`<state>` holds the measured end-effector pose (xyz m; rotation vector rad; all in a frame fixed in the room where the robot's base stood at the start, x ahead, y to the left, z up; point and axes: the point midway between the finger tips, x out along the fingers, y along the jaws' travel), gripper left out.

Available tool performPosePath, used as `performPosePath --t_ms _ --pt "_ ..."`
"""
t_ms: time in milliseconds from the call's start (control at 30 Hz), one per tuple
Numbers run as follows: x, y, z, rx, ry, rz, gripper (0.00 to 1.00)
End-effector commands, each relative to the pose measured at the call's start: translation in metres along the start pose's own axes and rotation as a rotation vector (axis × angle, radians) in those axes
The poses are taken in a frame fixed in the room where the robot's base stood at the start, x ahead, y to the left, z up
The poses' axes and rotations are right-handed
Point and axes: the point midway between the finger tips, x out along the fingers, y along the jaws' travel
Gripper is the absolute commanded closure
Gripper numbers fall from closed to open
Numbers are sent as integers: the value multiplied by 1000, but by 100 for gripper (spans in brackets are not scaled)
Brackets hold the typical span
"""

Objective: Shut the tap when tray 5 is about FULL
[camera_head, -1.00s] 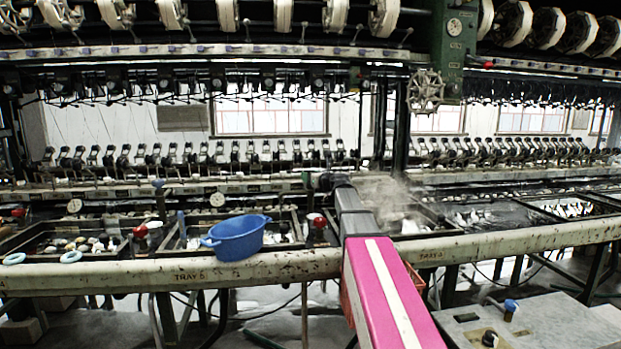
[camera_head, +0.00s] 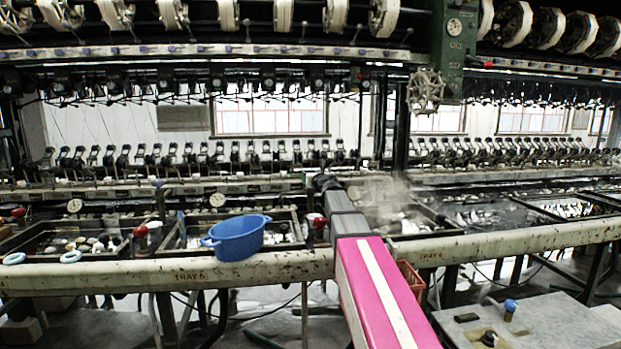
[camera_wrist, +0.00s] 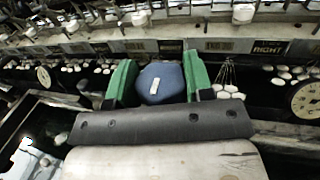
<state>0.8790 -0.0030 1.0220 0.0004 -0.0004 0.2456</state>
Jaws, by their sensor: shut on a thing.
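In the wrist view, the green fingers of my gripper (camera_wrist: 156,84) are shut on a blue tap knob (camera_wrist: 165,74) with a white mark, one finger on each side. In the head view my arm reaches to the back ledge and hides the knob. The label on the front rail, which seems to read tray 5 (camera_head: 190,277), is left of my arm. Behind it is a dark-rimmed tray (camera_head: 280,213) with pale lumps inside, partly hidden by a blue tub. I cannot tell its water level.
The blue tub (camera_head: 238,238) stands on the front rail. Red-topped knobs stand at left (camera_head: 140,231) and beside my arm (camera_head: 318,221). Another blue knob (camera_head: 158,183) is on the back ledge. Steam rises over the tray right of my arm (camera_head: 432,216). A grey table (camera_head: 550,322) is at lower right.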

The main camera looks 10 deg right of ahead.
Motion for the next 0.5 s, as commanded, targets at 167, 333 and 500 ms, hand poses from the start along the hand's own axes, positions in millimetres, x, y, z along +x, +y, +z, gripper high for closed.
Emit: performPosePath --t_ms 167,333,500 --pt "0 0 0 0 0 0 27" --pt "0 0 0 0 0 0 27" --pt "-4 0 0 0 0 0 27"
